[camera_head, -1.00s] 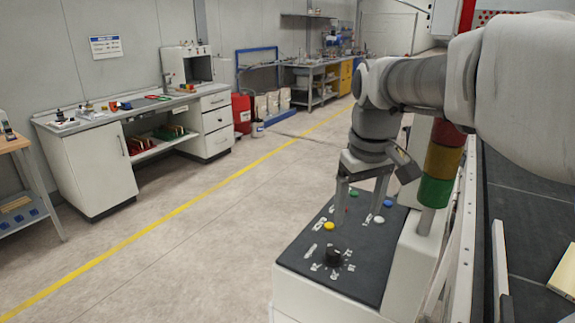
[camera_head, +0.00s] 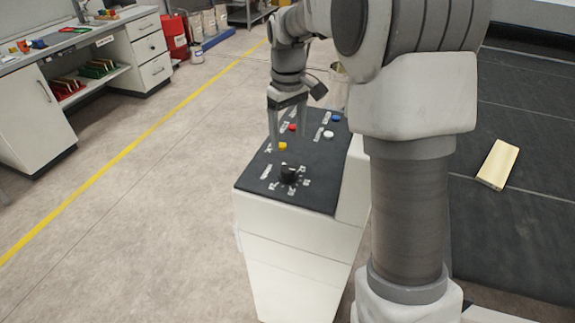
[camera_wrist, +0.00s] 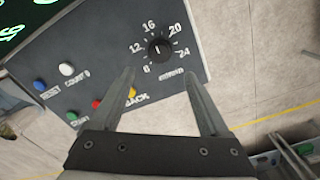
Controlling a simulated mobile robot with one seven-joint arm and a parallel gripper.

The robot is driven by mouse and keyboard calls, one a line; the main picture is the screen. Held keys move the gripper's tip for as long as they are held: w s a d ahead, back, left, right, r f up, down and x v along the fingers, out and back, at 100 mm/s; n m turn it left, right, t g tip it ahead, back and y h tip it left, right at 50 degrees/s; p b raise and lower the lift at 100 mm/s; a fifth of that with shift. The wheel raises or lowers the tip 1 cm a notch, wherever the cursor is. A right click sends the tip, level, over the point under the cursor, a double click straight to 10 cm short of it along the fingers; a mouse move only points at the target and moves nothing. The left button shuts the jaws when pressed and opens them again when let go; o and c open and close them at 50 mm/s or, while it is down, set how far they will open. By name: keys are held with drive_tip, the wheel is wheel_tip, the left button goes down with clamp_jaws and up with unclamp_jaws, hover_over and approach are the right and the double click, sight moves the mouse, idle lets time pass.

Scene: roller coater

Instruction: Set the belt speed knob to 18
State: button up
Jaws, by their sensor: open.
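The belt speed knob (camera_head: 289,173) is a black round dial on the dark top of the control panel (camera_head: 318,190), near its front edge. My gripper (camera_head: 290,138) is open and empty, pointing down over the panel behind the knob. In the wrist view my fingertips (camera_wrist: 160,73) spread to either side below the knob, apart from it.
A yellow button (camera_head: 283,146), a red button (camera_head: 292,128), a white button (camera_head: 328,134) and a blue button (camera_head: 336,118) lie behind the knob. A dark bed with a pale block (camera_head: 497,164) is at the right. Open floor lies to the left.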

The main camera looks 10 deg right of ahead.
sight(288, 169)
wheel_tip(288, 169, down, 10)
drive_tip(key=shift+f, duration=0.1)
idle(0.4)
clamp_jaws()
idle(0.3)
drive_tip(key=shift+m, duration=2.8)
